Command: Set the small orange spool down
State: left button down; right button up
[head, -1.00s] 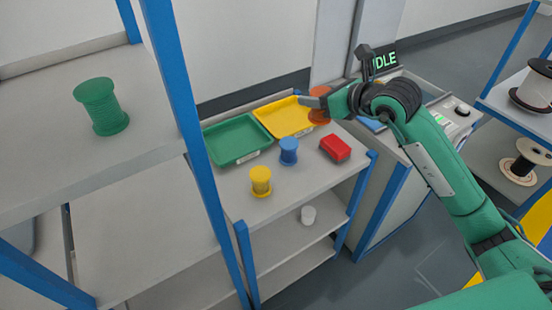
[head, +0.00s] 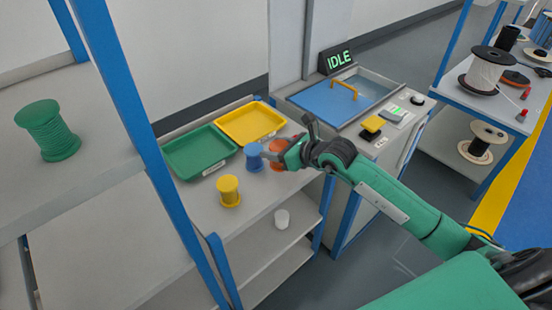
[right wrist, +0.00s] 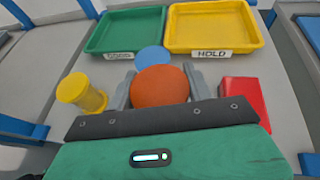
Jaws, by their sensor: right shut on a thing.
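The small orange spool (head: 278,148) is between the fingers of my right gripper (head: 272,157). The right wrist view shows its round orange top (right wrist: 160,86) between two grey fingers (right wrist: 161,92). The gripper is shut on it, over the shelf top (head: 205,205). A blue spool (head: 254,157) stands close by, just beyond the orange one in the wrist view (right wrist: 153,58). I cannot tell whether the orange spool touches the shelf top or the blue spool. My left gripper is not in view.
A yellow spool (head: 229,191) stands nearer the front. A green tray (head: 202,171) and a yellow tray (head: 226,137) lie behind. A red block (right wrist: 243,96) is right of the gripper in the wrist view. A blue post (head: 130,125) rises at left.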

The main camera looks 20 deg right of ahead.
jog(key=shift+f, duration=2.15)
jog(key=shift+f, duration=0.1)
